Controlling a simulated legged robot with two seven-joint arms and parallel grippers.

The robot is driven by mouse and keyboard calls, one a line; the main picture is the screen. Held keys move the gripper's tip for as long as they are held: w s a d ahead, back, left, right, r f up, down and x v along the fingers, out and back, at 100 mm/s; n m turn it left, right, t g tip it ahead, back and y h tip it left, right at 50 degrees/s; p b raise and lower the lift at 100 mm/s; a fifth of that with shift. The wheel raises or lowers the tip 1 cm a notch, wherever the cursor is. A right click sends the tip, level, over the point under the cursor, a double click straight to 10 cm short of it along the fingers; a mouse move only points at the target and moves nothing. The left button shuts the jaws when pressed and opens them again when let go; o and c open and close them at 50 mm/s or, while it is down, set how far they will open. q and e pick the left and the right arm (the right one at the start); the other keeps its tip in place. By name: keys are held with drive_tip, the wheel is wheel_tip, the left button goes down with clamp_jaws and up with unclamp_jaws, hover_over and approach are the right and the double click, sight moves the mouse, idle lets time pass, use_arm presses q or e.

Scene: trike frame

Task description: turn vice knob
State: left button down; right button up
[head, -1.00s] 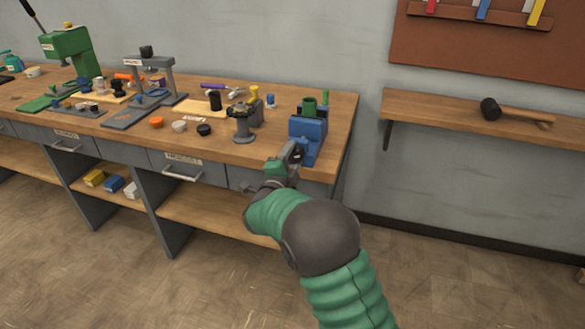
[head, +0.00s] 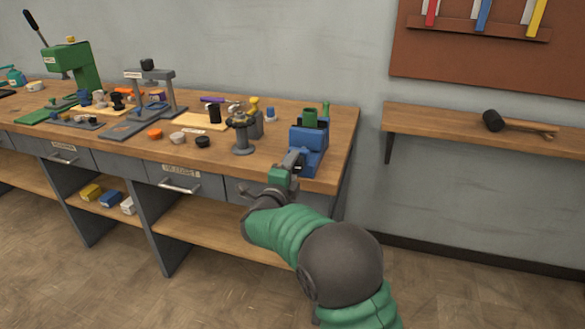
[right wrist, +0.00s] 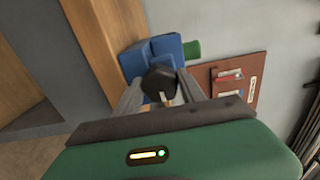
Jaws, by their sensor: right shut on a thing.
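The blue vice (head: 308,146) stands at the right front end of the workbench (head: 335,150), with a green cylinder (head: 310,117) at its top. My right gripper (head: 292,161) is at the vice's front side. In the right wrist view the vice (right wrist: 138,60) is straight ahead, and its dark knob (right wrist: 158,80) sits between the two grey fingers of my right gripper (right wrist: 160,88), which is shut on it. In the head view the knob is hidden by the gripper. My left gripper is not in view.
A small grey machine (head: 243,132) stands left of the vice, with loose caps (head: 178,138) farther left. A drill-like green press (head: 72,68) is at the far left. A wall shelf (head: 450,118) with a mallet (head: 493,121) is at the right.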

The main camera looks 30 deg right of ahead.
drive_tip(key=o, duration=0.9)
drive_tip(key=shift+w+r, duration=0.1)
drive_tip(key=shift+r, duration=0.05)
drive_tip(key=o, duration=0.4)
drive_tip(key=shift+w+f, duration=0.1)
drive_tip(key=shift+f, duration=0.1)
drive_tip(key=shift+o, duration=0.2)
drive_tip(key=shift+d, duration=0.1)
drive_tip(key=p+v, duration=0.2)
drive_tip(key=v, duration=1.5)
